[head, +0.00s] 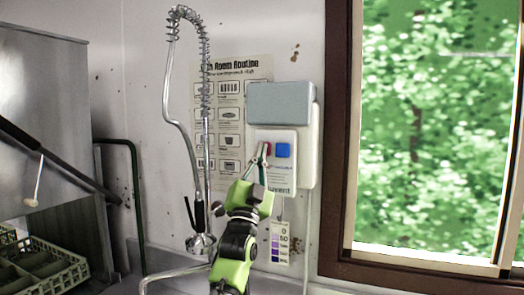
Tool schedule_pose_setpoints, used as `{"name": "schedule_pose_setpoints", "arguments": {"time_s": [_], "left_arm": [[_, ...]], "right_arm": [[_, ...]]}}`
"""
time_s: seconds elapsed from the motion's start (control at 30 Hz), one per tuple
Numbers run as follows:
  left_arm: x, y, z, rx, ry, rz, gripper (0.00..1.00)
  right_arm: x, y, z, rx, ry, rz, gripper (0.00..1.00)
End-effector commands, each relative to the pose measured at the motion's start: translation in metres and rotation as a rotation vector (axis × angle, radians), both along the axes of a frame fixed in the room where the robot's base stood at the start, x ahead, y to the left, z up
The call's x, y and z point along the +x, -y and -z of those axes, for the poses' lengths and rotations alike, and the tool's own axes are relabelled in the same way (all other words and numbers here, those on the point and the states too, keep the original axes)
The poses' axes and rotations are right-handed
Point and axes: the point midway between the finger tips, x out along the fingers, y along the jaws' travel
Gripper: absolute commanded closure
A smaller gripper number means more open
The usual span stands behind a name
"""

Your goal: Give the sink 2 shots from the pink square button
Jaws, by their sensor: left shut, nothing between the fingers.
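A white panel (303,164) on the wall under a grey-blue box (281,103) carries the buttons. The pink-red button (268,147) is on the left, partly hidden behind my fingertips; its full outline does not show. The sink basin is not clearly visible. My right gripper is not in view.
A coiled spray hose (206,85) with a spray head (201,243) hangs left of the panel. A poster (229,122) is behind it. A green dish rack (48,267) stands at lower left. A brown-framed window (339,140) is at right.

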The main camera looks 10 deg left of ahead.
Motion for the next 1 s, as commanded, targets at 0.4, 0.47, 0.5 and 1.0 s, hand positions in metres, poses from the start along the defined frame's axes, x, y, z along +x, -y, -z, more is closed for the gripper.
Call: {"name": "schedule_pose_setpoints", "arguments": {"time_s": [0.4,0.47,0.5,1.0], "left_arm": [[-0.003,-0.001,0.001,0.000,-0.002,0.000,1.00],[-0.006,-0.001,0.002,0.000,-0.002,0.000,1.00],[-0.009,-0.002,0.002,0.001,-0.003,0.000,1.00],[-0.023,-0.004,0.002,0.001,-0.001,-0.001,1.00]], "right_arm": [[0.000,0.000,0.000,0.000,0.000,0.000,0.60],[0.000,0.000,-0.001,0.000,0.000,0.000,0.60],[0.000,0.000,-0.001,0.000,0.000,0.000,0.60],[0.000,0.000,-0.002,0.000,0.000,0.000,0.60]]}}
